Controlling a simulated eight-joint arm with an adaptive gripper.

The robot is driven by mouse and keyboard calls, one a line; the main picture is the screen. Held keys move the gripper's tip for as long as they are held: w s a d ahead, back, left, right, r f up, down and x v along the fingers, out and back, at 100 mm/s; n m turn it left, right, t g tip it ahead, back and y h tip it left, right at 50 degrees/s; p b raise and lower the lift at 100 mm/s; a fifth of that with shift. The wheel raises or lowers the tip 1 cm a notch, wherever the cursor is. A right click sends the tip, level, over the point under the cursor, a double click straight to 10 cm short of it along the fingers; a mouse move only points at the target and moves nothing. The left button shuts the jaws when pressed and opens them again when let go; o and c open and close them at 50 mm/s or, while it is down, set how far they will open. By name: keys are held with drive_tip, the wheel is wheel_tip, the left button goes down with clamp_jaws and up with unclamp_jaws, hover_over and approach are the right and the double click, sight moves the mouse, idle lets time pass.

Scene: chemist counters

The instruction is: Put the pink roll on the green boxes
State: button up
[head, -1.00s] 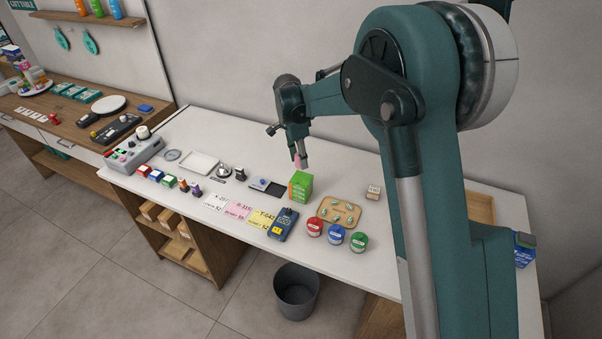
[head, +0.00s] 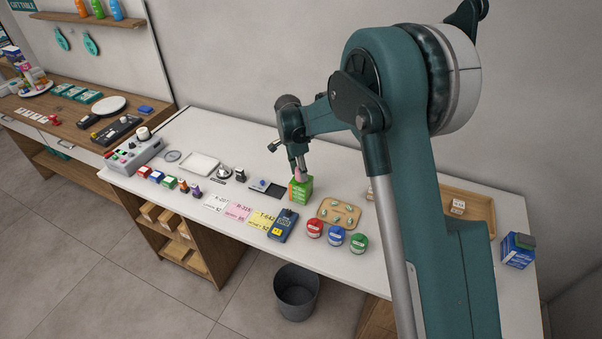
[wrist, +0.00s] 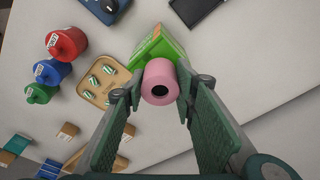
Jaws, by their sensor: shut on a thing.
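The pink roll (wrist: 160,80) is held between the fingers of my gripper (wrist: 160,92) in the wrist view, with its dark centre hole facing the camera. In the head view the pink roll (head: 299,175) shows at the tip of my gripper (head: 300,168), at the top of the green boxes (head: 300,190). The green boxes (wrist: 150,48) show behind the roll in the wrist view, partly hidden by it. I cannot tell whether the roll touches their top.
A wooden board with small green items (head: 339,212) lies right of the green boxes. Red, blue and green jars (head: 336,236) stand in front of it. A blue device (head: 283,225) and price cards (head: 238,210) lie nearer the front edge. A wooden tray (head: 480,198) is at the right.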

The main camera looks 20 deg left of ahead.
sight(297, 170)
drive_tip(key=shift+f, duration=0.35)
drive_tip(key=shift+f, duration=0.1)
drive_tip(key=o, duration=0.9)
wheel_tip(297, 170, up, 12)
drive_tip(key=s+a, duration=0.1)
drive_tip(key=shift+s+a+b, duration=0.15)
drive_tip(key=shift+b, duration=0.15)
idle(0.6)
